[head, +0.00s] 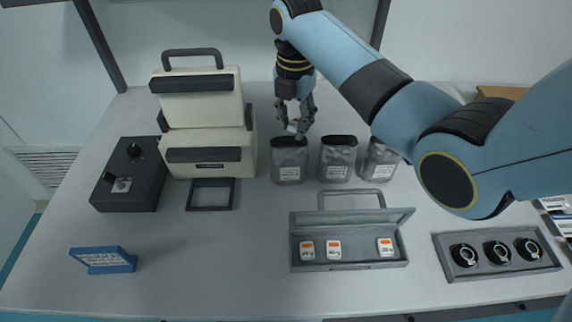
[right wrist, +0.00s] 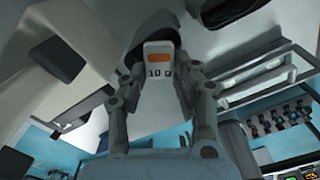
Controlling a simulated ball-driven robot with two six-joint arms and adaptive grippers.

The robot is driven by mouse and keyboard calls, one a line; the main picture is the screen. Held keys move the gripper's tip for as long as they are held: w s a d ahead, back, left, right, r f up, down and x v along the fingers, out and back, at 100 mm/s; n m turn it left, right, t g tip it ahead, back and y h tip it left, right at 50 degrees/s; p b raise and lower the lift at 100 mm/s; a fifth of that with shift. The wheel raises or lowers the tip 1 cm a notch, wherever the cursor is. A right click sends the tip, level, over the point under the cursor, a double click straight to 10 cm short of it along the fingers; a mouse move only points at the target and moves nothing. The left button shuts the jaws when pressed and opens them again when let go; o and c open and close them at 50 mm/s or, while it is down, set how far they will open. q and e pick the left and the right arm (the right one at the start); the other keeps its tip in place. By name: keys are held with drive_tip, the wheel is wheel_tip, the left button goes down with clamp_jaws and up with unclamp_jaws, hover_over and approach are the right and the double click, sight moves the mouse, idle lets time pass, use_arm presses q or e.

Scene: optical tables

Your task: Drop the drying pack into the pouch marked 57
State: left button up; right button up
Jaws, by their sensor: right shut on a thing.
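My right gripper (head: 297,120) is shut on a small white drying pack (right wrist: 158,52) with an orange patch; its print looks like "10". In the head view the pack shows between the fingertips, just above the leftmost of three grey pouches. That left pouch (head: 289,165) stands upright with its dark mouth up. The middle pouch (head: 337,163) stands beside it. The right pouch (head: 378,163) is partly hidden by my right arm. Each has a white label, too small to read. My left gripper is not in view.
An open grey case (head: 350,267) holds several white-and-orange packs in front of the pouches. A cream machine (head: 208,150) and a black box (head: 130,175) stand left. A tray with three black dials (head: 497,252) is at right.

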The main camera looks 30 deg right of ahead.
drive_tip(key=shift+f, duration=1.05)
drive_tip(key=o, duration=0.9)
drive_tip(key=shift+o, duration=0.2)
wheel_tip(320, 180, up, 12)
drive_tip(key=shift+f, duration=0.1)
